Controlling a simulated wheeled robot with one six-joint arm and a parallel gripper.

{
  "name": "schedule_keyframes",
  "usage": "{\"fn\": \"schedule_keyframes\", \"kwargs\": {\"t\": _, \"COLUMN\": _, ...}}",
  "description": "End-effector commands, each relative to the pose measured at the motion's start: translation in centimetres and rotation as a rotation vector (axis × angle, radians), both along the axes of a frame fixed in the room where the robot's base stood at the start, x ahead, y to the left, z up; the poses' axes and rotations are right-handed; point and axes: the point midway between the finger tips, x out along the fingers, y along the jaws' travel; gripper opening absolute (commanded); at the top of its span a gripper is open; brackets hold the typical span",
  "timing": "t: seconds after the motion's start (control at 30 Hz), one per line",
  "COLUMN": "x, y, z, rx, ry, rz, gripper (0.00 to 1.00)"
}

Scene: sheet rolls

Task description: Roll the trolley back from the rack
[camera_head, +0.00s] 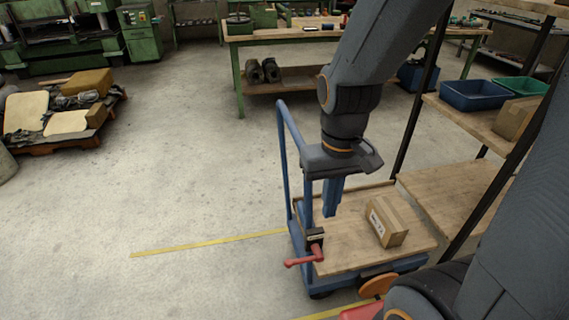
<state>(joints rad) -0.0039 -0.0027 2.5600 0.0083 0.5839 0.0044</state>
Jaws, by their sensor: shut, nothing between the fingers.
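The trolley (338,255) has a blue frame, a wooden deck and a tall blue handle (283,150) on its left side. It stands close against the shelf rack (460,195) on the right. A small cardboard box (386,222) lies on the deck. A red lever (305,258) with a dark mount sits at the trolley's front left corner. My gripper (331,206) points down over the deck, with its blue fingers shut and nothing between them. It is left of the box and right of the handle. Whether it touches the trolley is unclear.
The floor left of the trolley is clear, with a yellow line (205,245) on it. A workbench (290,38) stands behind. A loaded pallet (60,115) lies at far left. The rack holds blue (475,95) and green bins and a box.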

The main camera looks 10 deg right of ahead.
Motion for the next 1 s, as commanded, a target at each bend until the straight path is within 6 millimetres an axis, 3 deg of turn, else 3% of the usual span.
{"fn": "schedule_keyframes", "kwargs": {"t": 0.3, "x": 0.0, "y": 0.0, "z": 0.0, "rx": 0.0, "ry": 0.0, "rz": 0.0, "gripper": 0.0}}
{"fn": "schedule_keyframes", "kwargs": {"t": 0.47, "x": 1.2, "y": 0.7, "z": -0.2, "rx": 0.013, "ry": -0.029, "rz": -0.035, "gripper": 0.25}}
{"fn": "schedule_keyframes", "kwargs": {"t": 0.53, "x": 3.3, "y": 1.6, "z": -0.5, "rx": 0.037, "ry": -0.079, "rz": -0.103, "gripper": 0.37}}
{"fn": "schedule_keyframes", "kwargs": {"t": 0.57, "x": 4.6, "y": 2.2, "z": -0.6, "rx": 0.052, "ry": -0.11, "rz": -0.146, "gripper": 0.38}}
{"fn": "schedule_keyframes", "kwargs": {"t": 0.8, "x": 18.1, "y": 7.4, "z": -1.3, "rx": 0.23, "ry": -0.437, "rz": -0.678, "gripper": 0.38}}
{"fn": "schedule_keyframes", "kwargs": {"t": 1.0, "x": 26.9, "y": 8.6, "z": -1.2, "rx": 0.391, "ry": -0.719, "rz": -1.158, "gripper": 0.38}}
